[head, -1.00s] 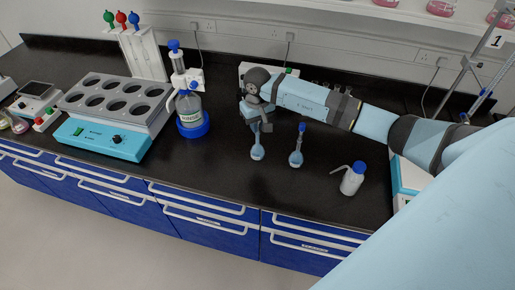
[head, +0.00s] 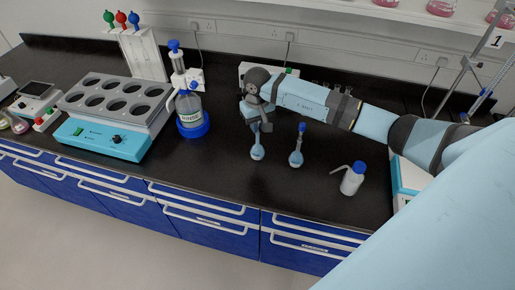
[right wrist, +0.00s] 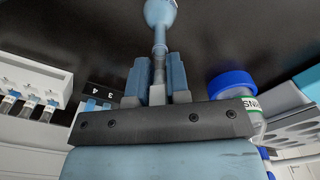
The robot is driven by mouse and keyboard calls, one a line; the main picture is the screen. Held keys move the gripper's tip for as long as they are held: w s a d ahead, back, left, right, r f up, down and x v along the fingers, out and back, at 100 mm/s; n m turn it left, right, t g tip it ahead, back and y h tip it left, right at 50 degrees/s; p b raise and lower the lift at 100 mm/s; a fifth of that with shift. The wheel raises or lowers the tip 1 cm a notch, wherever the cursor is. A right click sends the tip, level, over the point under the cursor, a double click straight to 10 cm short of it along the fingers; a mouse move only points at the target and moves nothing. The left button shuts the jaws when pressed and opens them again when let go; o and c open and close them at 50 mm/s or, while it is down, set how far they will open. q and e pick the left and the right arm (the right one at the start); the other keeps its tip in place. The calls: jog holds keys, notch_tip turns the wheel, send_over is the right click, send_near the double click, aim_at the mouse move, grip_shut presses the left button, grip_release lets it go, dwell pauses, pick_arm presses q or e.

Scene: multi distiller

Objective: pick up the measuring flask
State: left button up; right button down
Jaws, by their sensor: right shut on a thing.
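A measuring flask (head: 257,153) with a light blue round body is on the black bench, its neck running up to my right gripper (head: 260,127). My right gripper is shut on this flask's neck. In the right wrist view, the flask's neck passes between the fingers (right wrist: 158,76), and its bulb (right wrist: 160,12) shows beyond them. I cannot tell whether the flask's base touches the bench. A second, similar flask (head: 296,157) with a blue stopper stands just to the right, apart from the gripper. My left gripper is not in view.
A wash bottle (head: 352,180) stands right of the flasks. A blue-based dispenser bottle (head: 191,112) and a heating block with round wells (head: 115,104) stand left. A box device (head: 252,68) is behind my arm. The bench front (head: 225,180) is clear.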

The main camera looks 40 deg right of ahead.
jog(key=shift+r, duration=0.15)
notch_tip(320, 180, up, 20)
jog(key=b, duration=0.4)
dwell(0.6)
